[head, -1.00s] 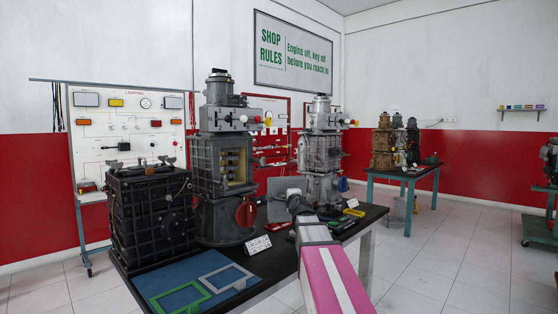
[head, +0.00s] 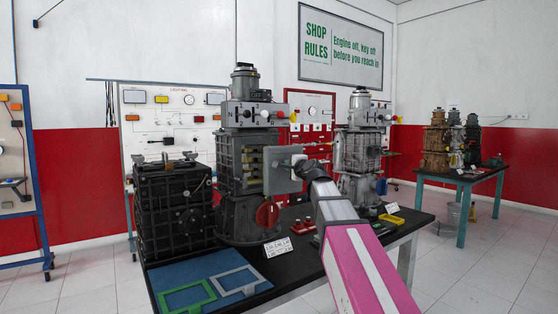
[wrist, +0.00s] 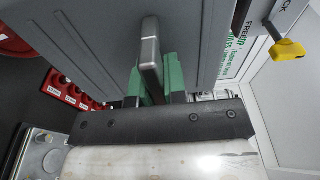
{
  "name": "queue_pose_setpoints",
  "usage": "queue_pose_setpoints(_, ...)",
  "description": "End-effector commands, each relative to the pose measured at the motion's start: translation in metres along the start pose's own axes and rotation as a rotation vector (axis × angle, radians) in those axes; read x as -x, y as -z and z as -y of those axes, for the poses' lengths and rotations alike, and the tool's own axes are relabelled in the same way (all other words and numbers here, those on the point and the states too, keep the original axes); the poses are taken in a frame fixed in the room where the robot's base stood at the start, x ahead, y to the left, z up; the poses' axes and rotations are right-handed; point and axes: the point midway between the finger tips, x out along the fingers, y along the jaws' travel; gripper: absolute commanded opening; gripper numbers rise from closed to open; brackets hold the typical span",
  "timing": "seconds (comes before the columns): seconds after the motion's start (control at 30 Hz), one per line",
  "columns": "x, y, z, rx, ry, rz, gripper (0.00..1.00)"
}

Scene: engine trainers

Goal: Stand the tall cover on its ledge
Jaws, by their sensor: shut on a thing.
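The tall cover (head: 277,174) is a grey plate, held up in front of the right part of the near grey engine (head: 235,148) in the head view. The engine's opening (head: 250,164), with yellowish inner parts, shows just left of the plate. I cannot tell whether the cover touches the engine, and its ledge is not clearly visible. In the wrist view the cover (wrist: 85,40) fills the upper part, and the green fingers of my gripper (wrist: 160,88) are shut on its bar handle (wrist: 150,52). The fingertips are hidden in the head view.
A red disc (head: 267,214) sits low on the engine, with a small sign (head: 277,246) below. A black engine block (head: 172,210) stands left. A blue mat (head: 212,281) holds green and grey frames. A second grey engine (head: 358,155) stands right. A red button box (wrist: 72,92) lies near the cover.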

Motion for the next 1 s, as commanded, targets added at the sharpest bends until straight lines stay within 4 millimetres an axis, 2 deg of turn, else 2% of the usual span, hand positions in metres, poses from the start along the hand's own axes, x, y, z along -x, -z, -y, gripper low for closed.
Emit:
queue_pose_setpoints(0.03, -0.002, -0.012, 0.008, 0.001, 0.004, 0.025, 0.0)
queue_pose_setpoints(0.1, -0.003, -0.024, 0.016, 0.004, 0.007, 0.052, 0.0)
queue_pose_setpoints(0.3, -0.005, -0.044, 0.027, 0.006, 0.009, 0.096, 0.0)
queue_pose_setpoints(0.67, -0.009, -0.046, 0.028, 0.006, 0.009, 0.101, 0.0)
queue_pose_setpoints(1.0, -0.029, -0.049, 0.029, 0.007, 0.009, 0.101, 0.0)
